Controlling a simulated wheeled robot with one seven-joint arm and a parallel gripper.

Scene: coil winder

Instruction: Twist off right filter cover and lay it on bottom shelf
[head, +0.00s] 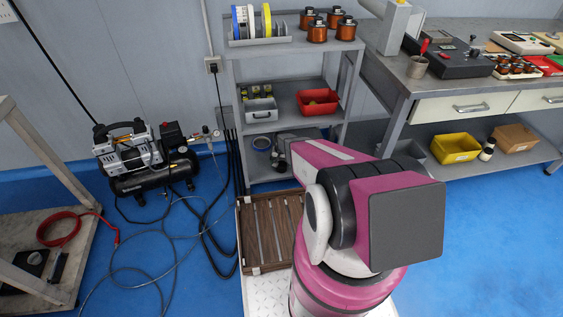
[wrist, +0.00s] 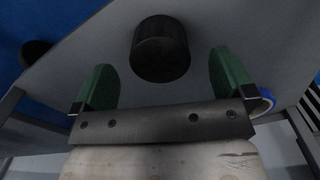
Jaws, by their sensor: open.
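A dark, ribbed cylinder (wrist: 161,50), which looks like the filter cover, is on the grey bottom shelf (wrist: 265,45) in the wrist view. My gripper (wrist: 162,72) is open, with its two green fingers apart on either side of the cylinder's near end. I see a gap between each finger and the cylinder. In the head view my arm reaches to the bottom shelf (head: 262,174) of the grey rack, and the gripper is mostly hidden. The air compressor (head: 135,155) stands on the floor at the left. Its right filter mount is too small to make out.
A dark round thing (wrist: 36,52) is at the wrist view's left. The rack's middle shelf holds a red bin (head: 318,103). Hoses (head: 165,235) lie on the blue floor.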

